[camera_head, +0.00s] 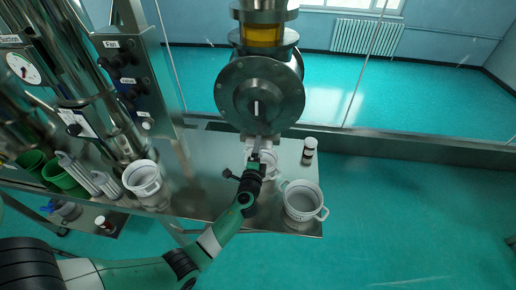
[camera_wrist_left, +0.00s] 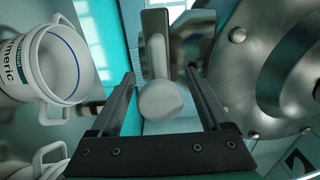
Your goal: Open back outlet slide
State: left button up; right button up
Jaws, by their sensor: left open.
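In the wrist view, a pale rounded handle (camera_wrist_left: 160,98) on a flat metal plate (camera_wrist_left: 156,28), which looks like the outlet slide, lies between the two fingers of my left gripper (camera_wrist_left: 161,76). The fingers are spread, with a visible gap on each side of the handle. In the head view, my left gripper (camera_head: 256,158) is just below the round flanged sieve housing (camera_head: 262,95). The slide is mostly hidden there by the gripper. My right gripper is not seen.
A white handled container (camera_head: 303,214) stands at the table's right, with a small capped bottle (camera_head: 309,152) behind it. Another white container (camera_head: 143,180) is at left, near green cups and a control panel (camera_head: 126,82). A white container partly shows behind my gripper.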

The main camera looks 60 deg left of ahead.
pick_arm(q)
grip_shut()
dwell(0.4)
